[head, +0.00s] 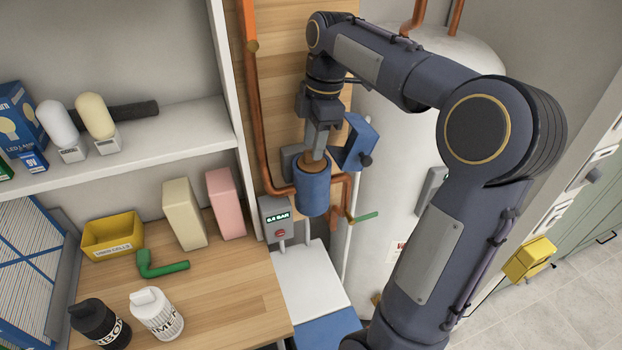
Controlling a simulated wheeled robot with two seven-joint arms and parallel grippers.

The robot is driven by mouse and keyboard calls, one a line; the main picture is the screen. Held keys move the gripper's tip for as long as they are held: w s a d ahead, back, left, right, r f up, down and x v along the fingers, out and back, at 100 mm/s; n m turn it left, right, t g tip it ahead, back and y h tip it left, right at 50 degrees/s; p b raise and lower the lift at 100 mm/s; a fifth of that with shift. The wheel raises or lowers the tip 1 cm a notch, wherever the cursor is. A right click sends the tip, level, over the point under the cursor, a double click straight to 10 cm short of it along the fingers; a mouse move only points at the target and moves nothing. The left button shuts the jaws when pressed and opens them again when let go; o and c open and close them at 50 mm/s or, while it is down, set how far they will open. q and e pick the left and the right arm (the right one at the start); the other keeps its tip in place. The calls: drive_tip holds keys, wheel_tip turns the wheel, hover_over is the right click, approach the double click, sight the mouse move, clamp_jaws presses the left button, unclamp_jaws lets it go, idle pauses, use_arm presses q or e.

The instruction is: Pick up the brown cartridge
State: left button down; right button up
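My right arm comes in from the right and hangs its gripper (316,150) straight down over a blue cylindrical housing (313,190). A small brown part (313,165), which looks like the top of the brown cartridge, shows at the housing's mouth, right below the fingers. The rest of it is hidden inside the housing. The fingertips are at or very near the brown part. They are too small and overlapped to tell whether they grip it. My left gripper is not in view.
Copper pipes (257,120) run beside the housing, with a blue box-shaped part (356,143) close to its right. A gauge box (277,217) reading 0.4 BAR stands at lower left. The wooden counter (230,285) holds bottles, cartons and a yellow bin (113,250). A white tank (395,190) stands behind.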

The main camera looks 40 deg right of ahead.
drive_tip(key=shift+a+f, duration=0.1)
drive_tip(key=shift+f, duration=0.65)
clamp_jaws()
drive_tip(key=shift+r, duration=0.1)
idle(0.8)
